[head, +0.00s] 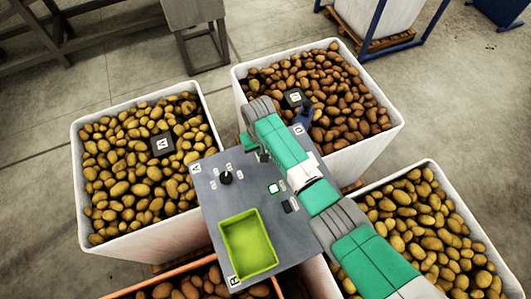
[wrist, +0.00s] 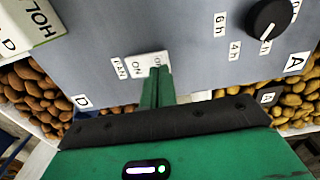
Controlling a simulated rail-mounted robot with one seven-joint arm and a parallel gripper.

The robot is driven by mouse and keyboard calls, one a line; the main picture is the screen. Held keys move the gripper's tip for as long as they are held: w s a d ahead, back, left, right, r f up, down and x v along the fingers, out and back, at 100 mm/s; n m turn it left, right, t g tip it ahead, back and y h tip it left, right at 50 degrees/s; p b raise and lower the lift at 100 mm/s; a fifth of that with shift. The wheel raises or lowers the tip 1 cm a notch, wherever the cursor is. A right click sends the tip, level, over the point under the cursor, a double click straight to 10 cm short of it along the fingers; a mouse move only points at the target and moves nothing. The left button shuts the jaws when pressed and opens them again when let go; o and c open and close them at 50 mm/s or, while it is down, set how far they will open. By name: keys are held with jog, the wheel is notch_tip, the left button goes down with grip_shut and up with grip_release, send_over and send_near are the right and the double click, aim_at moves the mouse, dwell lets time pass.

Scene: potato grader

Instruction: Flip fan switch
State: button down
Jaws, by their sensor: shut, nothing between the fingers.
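The fan switch (wrist: 146,62) is a pale rocker on the grey panel (wrist: 200,35), beside labels reading ON and FAN. My gripper (wrist: 160,72) is shut and empty, its green fingers pointing at the switch and covering part of it. In the wrist view the fingertips overlap the switch's edge; I cannot tell whether they touch it, or which way the rocker is set. In the head view my gripper (head: 252,146) is over the far edge of the panel (head: 208,205), and the fan switch cannot be made out there.
A black dial (wrist: 268,20) with hour labels is on the panel; it also shows in the head view (head: 226,177). White potato bins (head: 85,225) surround the panel.

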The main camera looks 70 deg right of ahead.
jog(key=shift+f+b, duration=0.7)
jog(key=shift+f, duration=0.3)
dwell(0.7)
notch_tip(320, 180, up, 7)
jog(key=p, duration=0.7)
jog(key=shift+r, duration=0.1)
dwell(0.3)
